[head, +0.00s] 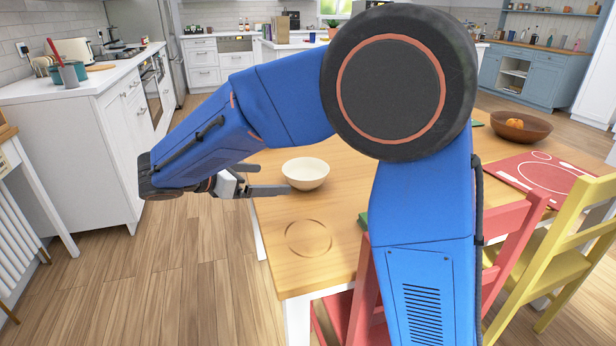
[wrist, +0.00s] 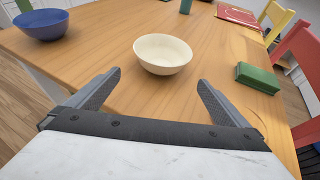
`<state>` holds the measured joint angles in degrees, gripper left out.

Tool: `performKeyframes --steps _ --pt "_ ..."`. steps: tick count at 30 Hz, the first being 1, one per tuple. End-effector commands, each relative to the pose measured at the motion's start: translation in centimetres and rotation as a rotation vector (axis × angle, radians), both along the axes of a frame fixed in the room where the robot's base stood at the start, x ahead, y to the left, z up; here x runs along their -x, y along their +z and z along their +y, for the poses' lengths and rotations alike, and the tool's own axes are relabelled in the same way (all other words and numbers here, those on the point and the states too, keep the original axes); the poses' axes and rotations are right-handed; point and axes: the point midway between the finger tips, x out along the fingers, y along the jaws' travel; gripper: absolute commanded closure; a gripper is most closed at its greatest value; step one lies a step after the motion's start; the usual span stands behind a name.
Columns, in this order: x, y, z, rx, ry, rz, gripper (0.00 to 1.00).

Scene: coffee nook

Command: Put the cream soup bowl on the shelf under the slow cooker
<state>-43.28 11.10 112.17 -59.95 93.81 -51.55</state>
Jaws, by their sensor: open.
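The cream soup bowl (head: 306,173) stands upright on the wooden table near its left edge in the head view. It is also ahead of my fingers in the wrist view (wrist: 163,54), and it looks empty. My gripper (head: 262,180) is at the table's left edge, just left of the bowl. In the wrist view my gripper (wrist: 150,88) is open, with its two fingers apart and pointing toward the bowl, and nothing between them. I cannot make out the slow cooker or a shelf under it.
The wooden table (head: 335,240) also bears a blue bowl (wrist: 42,24), a green block (wrist: 258,78), a brown bowl (head: 521,126) and a red mat (head: 545,174). A red chair (head: 515,245) and a yellow chair (head: 565,235) stand at the right. Floor (head: 170,290) is clear at the left.

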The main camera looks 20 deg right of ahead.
Motion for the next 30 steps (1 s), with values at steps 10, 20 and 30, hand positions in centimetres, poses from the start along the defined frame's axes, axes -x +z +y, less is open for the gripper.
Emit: performKeyframes --steps 10,20,30 --pt "-2.2 -2.4 -5.5 0.000 -0.003 0.001 0.00" --pt "-3.3 -3.6 -8.2 -0.001 -0.001 0.000 0.00" --pt "-4.1 -4.2 -11.1 -0.001 -0.004 0.000 0.00"
